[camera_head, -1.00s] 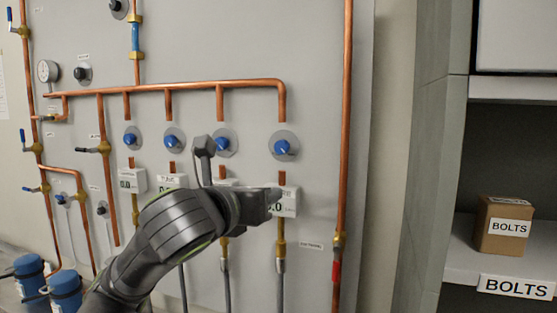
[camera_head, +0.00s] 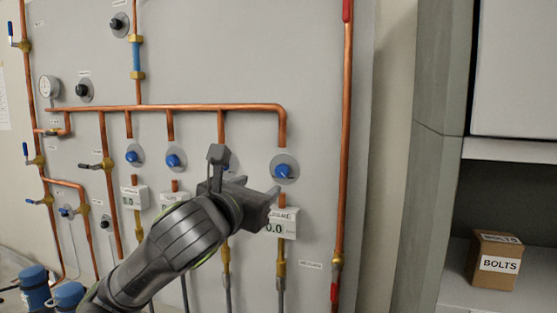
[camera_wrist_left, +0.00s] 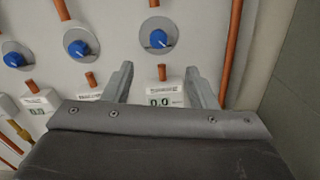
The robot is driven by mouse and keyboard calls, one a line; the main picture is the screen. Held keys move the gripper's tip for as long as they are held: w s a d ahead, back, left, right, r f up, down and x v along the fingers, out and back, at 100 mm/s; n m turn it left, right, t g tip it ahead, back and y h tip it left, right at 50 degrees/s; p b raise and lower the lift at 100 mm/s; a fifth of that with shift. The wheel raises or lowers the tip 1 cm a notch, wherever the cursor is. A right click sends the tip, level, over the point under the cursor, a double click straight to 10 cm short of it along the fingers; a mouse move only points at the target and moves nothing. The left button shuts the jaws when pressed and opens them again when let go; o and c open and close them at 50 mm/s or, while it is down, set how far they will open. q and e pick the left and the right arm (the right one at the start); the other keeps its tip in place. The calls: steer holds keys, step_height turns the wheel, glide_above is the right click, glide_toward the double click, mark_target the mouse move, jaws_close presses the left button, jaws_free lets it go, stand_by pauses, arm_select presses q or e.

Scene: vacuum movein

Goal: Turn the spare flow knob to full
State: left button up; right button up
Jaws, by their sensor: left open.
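Four blue flow knobs sit in a row on grey discs on the wall panel. The rightmost blue knob (camera_head: 284,171) is uncovered, and it also shows ahead of the fingers in the left wrist view (camera_wrist_left: 158,38). Below it a white meter (camera_head: 283,223) reads 0.0; its label is too small to read surely, so I cannot tell which knob is the spare one. My left gripper (camera_head: 271,202) is open and empty, just below the rightmost knob and apart from it. In the wrist view its fingers straddle the meter's picture. My right gripper is not in view.
My left arm partly hides the third knob (camera_head: 226,167) and its meter. Copper pipes (camera_head: 180,107) run above the knobs, and a vertical copper pipe (camera_head: 343,150) stands to the right. A shelf at right holds a BOLTS box (camera_head: 495,262).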

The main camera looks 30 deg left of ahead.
mark_target(281, 171)
arm_select(q)
steer(key=p+x, duration=0.7)
steer(key=x, duration=0.5)
steer(key=shift+a, duration=0.15)
steer(key=shift+w+a+f, duration=0.1)
steer(key=shift+w+f, duration=0.05)
steer(key=shift+w, duration=0.25)
steer(key=c, duration=1)
